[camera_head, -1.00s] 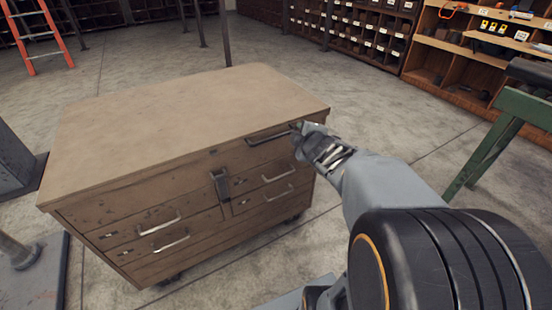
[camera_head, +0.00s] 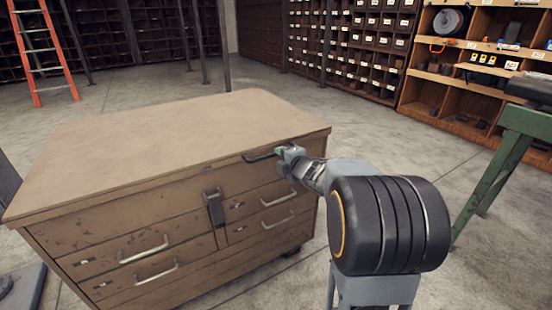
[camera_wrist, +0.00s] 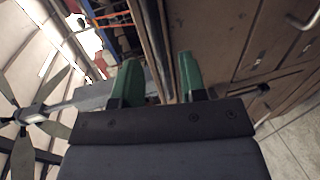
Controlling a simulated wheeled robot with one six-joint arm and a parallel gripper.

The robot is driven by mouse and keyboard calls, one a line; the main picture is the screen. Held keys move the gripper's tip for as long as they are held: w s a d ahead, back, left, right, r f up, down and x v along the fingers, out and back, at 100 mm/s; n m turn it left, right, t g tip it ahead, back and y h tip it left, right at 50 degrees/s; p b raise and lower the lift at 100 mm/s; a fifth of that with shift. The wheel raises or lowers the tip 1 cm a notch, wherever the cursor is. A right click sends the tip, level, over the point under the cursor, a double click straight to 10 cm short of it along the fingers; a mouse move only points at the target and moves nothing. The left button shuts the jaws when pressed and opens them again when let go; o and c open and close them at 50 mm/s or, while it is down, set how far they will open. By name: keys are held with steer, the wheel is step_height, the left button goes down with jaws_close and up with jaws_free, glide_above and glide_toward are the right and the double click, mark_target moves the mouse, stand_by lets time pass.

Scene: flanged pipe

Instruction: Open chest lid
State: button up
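The chest (camera_head: 150,225) is a worn brown drawer chest, with its broad flat lid (camera_head: 165,150) down. A dark latch (camera_head: 214,207) hangs at the middle of its front. A dark bar handle (camera_head: 260,156) is at the upper right of the front, just below the lid edge. My gripper (camera_head: 284,152) is at the right end of this handle. In the wrist view, its two green fingers (camera_wrist: 160,80) stand apart with the chest's edge (camera_wrist: 154,40) running behind the gap. I cannot tell whether either finger touches the handle.
Metal drawer pulls (camera_head: 145,249) stick out below on the chest front. A green stand (camera_head: 490,165) is at the right. An orange ladder (camera_head: 42,55) and shelves of bins (camera_head: 350,40) stand at the back. Bare concrete floor lies between the chest and the shelves.

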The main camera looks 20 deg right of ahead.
steer(key=shift+b+x, duration=0.35)
steer(key=shift+x, duration=1.75)
jaws_close()
